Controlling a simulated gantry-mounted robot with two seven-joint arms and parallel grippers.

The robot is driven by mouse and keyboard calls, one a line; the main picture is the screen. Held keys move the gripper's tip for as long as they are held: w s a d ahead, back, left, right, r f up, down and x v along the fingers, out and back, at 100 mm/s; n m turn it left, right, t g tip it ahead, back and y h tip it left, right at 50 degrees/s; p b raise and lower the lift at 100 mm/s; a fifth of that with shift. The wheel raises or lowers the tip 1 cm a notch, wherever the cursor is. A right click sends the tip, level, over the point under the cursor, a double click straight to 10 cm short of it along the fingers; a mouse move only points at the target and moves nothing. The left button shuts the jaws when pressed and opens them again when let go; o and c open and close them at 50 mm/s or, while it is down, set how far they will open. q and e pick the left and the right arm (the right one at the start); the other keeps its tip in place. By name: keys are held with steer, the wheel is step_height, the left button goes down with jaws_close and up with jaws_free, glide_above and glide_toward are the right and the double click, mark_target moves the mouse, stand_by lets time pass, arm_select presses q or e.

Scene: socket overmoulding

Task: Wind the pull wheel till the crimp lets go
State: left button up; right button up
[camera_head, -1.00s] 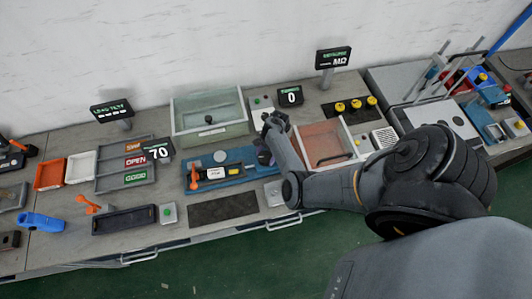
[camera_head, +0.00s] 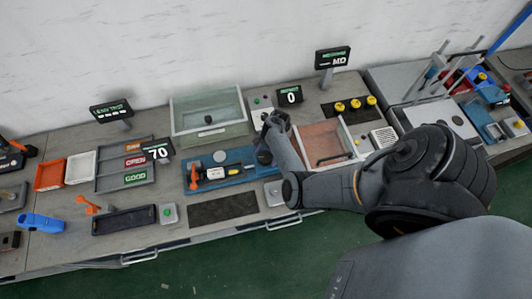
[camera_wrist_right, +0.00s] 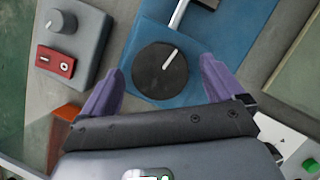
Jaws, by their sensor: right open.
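The pull wheel (camera_wrist_right: 160,72) is a black disc with a white pointer line, on a blue fixture (camera_wrist_right: 135,40) in the right wrist view. The line points up and to the right. My right gripper (camera_wrist_right: 160,88) is open, with its purple fingers on either side of the wheel's near half. Whether they touch its rim I cannot tell. In the head view my right gripper (camera_head: 264,153) is over the right end of the blue fixture (camera_head: 232,180) and largely hides the wheel. An orange lever (camera_head: 194,176) and a yellow-and-white labelled part (camera_head: 215,173) are on the fixture. My left gripper is not in view.
Displays read 70 (camera_head: 159,151) and 0 (camera_head: 290,95). A dark mat (camera_head: 222,210) lies bare in front.

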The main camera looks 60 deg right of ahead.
steer(key=p+v, duration=0.1)
steer(key=v, duration=0.9)
steer(key=shift+d+r, duration=0.15)
steer(key=shift+s, duration=0.1)
step_height(320, 180, up, 9)
steer(key=s+a+n+h+p, duration=0.25)
steer(key=n+h, duration=0.25)
steer(key=n, duration=0.5)
steer(key=s+a+r+n+t+p, duration=0.1)
steer(key=a+r+n, duration=0.3)
steer(key=a, duration=0.4)
steer(key=s+a+r+n+p, duration=0.1)
steer(key=s+a+r+n, duration=0.2)
steer(key=a, duration=0.5)
steer(key=s+a+r+n+t+y+p, duration=0.1)
steer(key=s+a+r+n, duration=0.1)
steer(key=a+r+n, duration=0.3)
steer(key=a, duration=0.3)
steer(key=shift+s+a+n+t, duration=0.2)
steer(key=shift+n+t, duration=0.1)
steer(key=shift+n, duration=0.1)
